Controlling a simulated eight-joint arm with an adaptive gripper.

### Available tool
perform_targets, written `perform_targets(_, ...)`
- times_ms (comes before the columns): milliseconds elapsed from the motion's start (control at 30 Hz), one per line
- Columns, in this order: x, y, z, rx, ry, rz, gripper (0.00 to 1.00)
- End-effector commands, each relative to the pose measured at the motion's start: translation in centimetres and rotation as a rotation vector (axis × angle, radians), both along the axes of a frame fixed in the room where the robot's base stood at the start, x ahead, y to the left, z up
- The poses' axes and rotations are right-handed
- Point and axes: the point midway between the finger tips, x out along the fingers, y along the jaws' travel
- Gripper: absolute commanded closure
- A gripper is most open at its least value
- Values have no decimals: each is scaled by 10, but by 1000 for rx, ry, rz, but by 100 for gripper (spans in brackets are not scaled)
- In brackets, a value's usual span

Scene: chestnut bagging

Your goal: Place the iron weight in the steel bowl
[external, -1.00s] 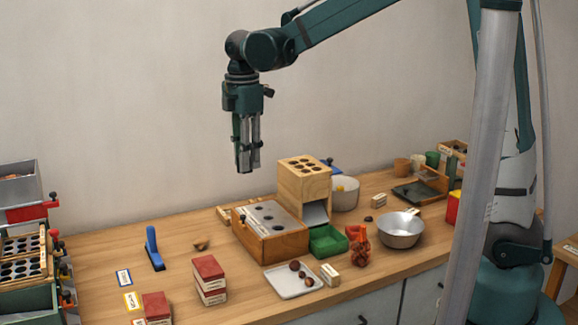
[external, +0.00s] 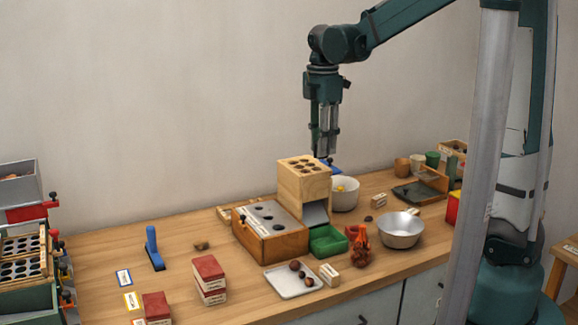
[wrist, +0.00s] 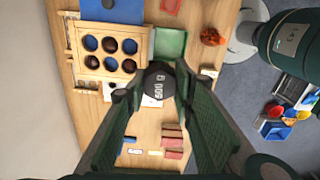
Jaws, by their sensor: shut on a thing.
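The iron weight (wrist: 157,84) is a dark, round piece marked 500 g. In the wrist view it sits between the fingertips of my gripper (wrist: 155,93), which is shut on it. In the external view my gripper (external: 325,154) hangs in the air above the back of the wooden block with holes, fingers pointing down; the weight is too small to make out there.
A tall wooden block with holes (external: 303,181) stands below my gripper, beside a white bowl (external: 345,194). A green tray (external: 327,241) and an orange net bag (external: 361,250) lie left of the steel bowl. A white tray (external: 290,287) holds several chestnuts.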

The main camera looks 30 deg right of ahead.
Motion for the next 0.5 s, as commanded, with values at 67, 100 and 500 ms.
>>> perform_targets(67, -5, -19, 0, 0, 0, -11, 96)
perform_targets(100, -8, -27, 0, 0, 0, -13, 96)
perform_targets(500, -38, -107, -1, 0, 0, -43, 96)
